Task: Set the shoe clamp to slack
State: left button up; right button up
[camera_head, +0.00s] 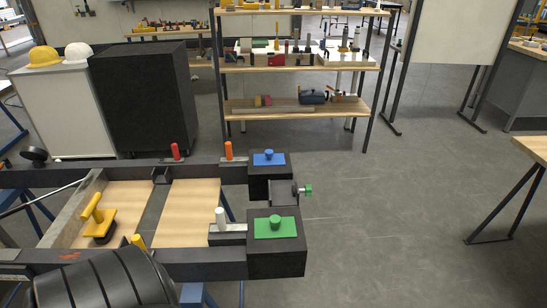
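A black frame (200,263) with wooden panels fills the lower left. I cannot tell for sure which fitting is the shoe clamp. A yellow lever on a yellow base (101,222) sits tilted over the left panel. Another yellow piece (138,241) shows partly behind a black banded cylinder (95,280). A white handle (220,217) stands upright by the near right corner. An orange handle (228,150) and a red handle (175,151) stand upright on the far beam. Neither of my grippers is in view.
Black corner blocks carry a green plate with a knob (262,230) and a blue one (268,158). A small green knob (308,190) sticks out right. Behind stand a black cabinet (145,100) and shelf rack (297,108). Floor right of the frame is clear up to a table (535,148).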

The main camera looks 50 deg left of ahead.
aim_at(307, 190)
jog(key=i+l+u, duration=0.15)
jog(key=u, duration=0.3)
jog(key=i+l+u, duration=0.25)
jog(key=u, duration=0.15)
jog(key=i+l+u, duration=0.25)
jog(key=u, duration=0.2)
jog(key=i+l+u, duration=0.15)
jog(key=l+u, duration=0.7)
jog(key=i+u, duration=0.1)
jog(key=u, duration=1.45)
jog(key=z, duration=1.5)
jog(key=i+l+u, duration=0.15)
jog(key=l+u, duration=0.15)
jog(key=u, duration=0.2)
jog(key=l+u, duration=0.35)
jog(key=u, duration=0.15)
jog(key=i, duration=0.05)
